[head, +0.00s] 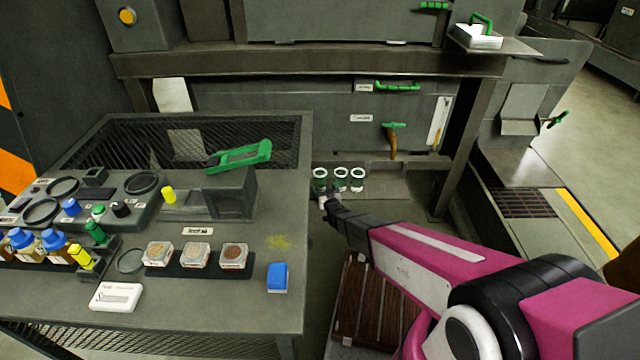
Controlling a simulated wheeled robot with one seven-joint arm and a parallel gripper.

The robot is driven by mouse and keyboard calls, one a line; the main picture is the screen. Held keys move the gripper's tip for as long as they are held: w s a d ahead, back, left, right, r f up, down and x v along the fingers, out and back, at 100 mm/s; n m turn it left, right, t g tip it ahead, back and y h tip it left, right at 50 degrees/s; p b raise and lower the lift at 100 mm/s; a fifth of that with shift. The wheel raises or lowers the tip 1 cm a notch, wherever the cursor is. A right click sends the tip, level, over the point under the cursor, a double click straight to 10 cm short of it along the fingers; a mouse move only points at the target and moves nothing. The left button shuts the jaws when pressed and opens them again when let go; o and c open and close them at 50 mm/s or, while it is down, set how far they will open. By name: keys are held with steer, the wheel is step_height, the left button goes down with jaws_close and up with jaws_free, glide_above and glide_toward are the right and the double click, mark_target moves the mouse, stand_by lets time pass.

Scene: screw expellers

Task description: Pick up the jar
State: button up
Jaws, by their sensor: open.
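Several things here could be the jar, and I cannot tell which one is meant. Three small green jars with white rims, one of them the middle jar (340,182), stand in a row on a low ledge behind the table. Several amber bottles with blue caps, such as this bottle (58,246), stand at the table's left. Three square clear sample containers, such as the middle container (196,256), sit on a dark strip. My gripper (326,200) is open, small in view, and appears just in front of the left green jar; its distance from it is unclear. Nothing shows between its fingers.
Machinery with green handles stands behind. A slatted wooden platform (365,300) lies below my arm. Open floor shows at the far right.

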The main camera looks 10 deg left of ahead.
mark_target(322, 184)
steer(key=x, duration=0.6)
steer(key=shift+w, duration=0.2)
steer(key=shift+r, duration=0.1)
steer(key=c, duration=1)
